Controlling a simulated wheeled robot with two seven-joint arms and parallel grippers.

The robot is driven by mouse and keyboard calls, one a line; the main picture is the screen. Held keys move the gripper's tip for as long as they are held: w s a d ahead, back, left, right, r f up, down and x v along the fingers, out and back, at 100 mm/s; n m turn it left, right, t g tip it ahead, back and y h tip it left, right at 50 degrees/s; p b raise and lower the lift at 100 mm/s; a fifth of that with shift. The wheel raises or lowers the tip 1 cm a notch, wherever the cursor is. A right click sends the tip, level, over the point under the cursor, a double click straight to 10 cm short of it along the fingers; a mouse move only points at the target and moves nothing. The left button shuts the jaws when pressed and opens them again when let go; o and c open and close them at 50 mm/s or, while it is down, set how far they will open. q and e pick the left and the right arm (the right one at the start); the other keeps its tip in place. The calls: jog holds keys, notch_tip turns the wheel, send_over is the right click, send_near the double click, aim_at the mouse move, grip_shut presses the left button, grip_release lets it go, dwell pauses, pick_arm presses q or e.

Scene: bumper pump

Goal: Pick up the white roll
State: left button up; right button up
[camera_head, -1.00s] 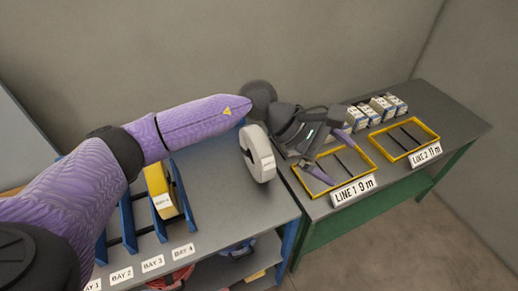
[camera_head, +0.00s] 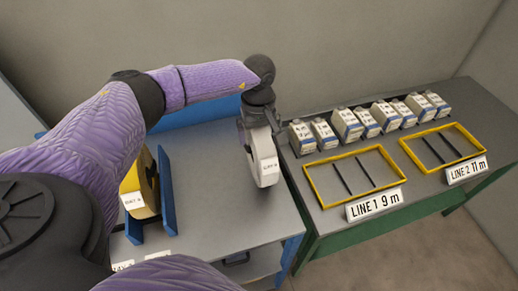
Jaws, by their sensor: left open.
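The white roll (camera_head: 267,168) is upright on its edge near the right end of the grey bench, with a small label on its side. My left gripper (camera_head: 258,127) points down at the top of the roll, its open jaws beside or around the upper part. Its fingertips are mostly hidden by the roll, so I cannot tell whether they touch it. My right gripper is not in view.
A yellow roll (camera_head: 136,195) stands between blue dividers (camera_head: 167,190) on the left of the bench. On the green-framed table to the right are two yellow frames (camera_head: 352,196) (camera_head: 405,146), marked LINE 1 and LINE 2, and several white-and-blue cartons (camera_head: 346,124).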

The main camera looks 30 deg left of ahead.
pick_arm(q)
grip_shut()
dwell(0.4)
jog(key=shift+w+r, duration=0.1)
